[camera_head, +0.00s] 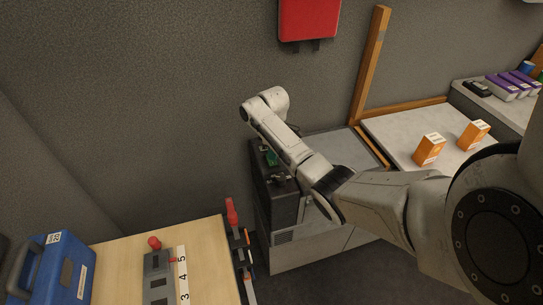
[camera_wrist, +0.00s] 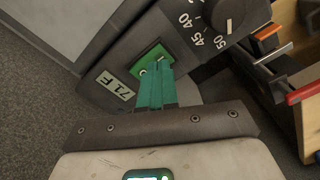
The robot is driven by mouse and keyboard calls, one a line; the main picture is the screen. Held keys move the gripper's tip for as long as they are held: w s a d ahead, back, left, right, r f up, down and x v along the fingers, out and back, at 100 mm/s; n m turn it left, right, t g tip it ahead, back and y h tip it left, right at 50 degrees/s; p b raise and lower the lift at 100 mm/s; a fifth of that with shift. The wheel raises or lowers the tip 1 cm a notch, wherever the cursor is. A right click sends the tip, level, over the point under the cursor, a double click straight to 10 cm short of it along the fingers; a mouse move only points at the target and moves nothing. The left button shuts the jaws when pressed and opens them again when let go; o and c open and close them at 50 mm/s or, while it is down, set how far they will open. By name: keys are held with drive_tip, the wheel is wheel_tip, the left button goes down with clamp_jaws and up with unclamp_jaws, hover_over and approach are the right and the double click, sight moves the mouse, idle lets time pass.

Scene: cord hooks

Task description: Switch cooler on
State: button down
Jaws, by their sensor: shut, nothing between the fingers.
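The cooler is a dark-fronted box (camera_head: 284,205) against the wall in the head view, partly behind my arm. In the wrist view its dark panel (camera_wrist: 182,62) carries a green switch plate (camera_wrist: 145,57), a label reading 71 F (camera_wrist: 116,87) and a black dial (camera_wrist: 229,14) marked 40, 45, 50. My gripper (camera_wrist: 157,68) has teal fingers that are closed together and empty. Their tips are at the green plate and cover part of it. A small metallic piece shows beside the tips. I cannot tell whether they touch it, or the switch's position.
A wooden table (camera_head: 206,272) at the front left holds a blue case (camera_head: 62,268) and a grey numbered block (camera_head: 158,275). Tools with red and orange handles (camera_head: 232,212) hang at its edge, close to the cooler. Orange boxes (camera_head: 429,149) stand on a counter at right.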

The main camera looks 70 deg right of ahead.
sight(273, 163)
wheel_tip(273, 163, up, 5)
drive_tip(key=p, duration=0.4)
drive_tip(key=shift+f, duration=0.1)
idle(0.5)
drive_tip(key=w+a+t, duration=0.1)
drive_tip(key=a, duration=0.8)
drive_tip(key=w+a+t, duration=0.1)
drive_tip(key=w+a, duration=0.1)
drive_tip(key=a, duration=0.7)
drive_tip(key=w+a+f+t, duration=0.1)
drive_tip(key=w+a, duration=0.1)
drive_tip(key=a, duration=0.7)
drive_tip(key=shift+a+y, duration=0.3)
drive_tip(key=shift+a, duration=0.05)
drive_tip(key=s+a+r+m+t, duration=0.2)
drive_tip(key=s+a+r, duration=0.4)
drive_tip(key=s+a, duration=0.4)
drive_tip(key=s+d+f+g+b, duration=0.2)
drive_tip(key=s+f+g, duration=0.2)
drive_tip(key=s+f, duration=0.4)
drive_tip(key=s, duration=0.4)
drive_tip(key=shift+s+d+m+h+b, duration=0.2)
drive_tip(key=shift+m+h+b, duration=0.1)
drive_tip(key=shift+m+h, duration=0.1)
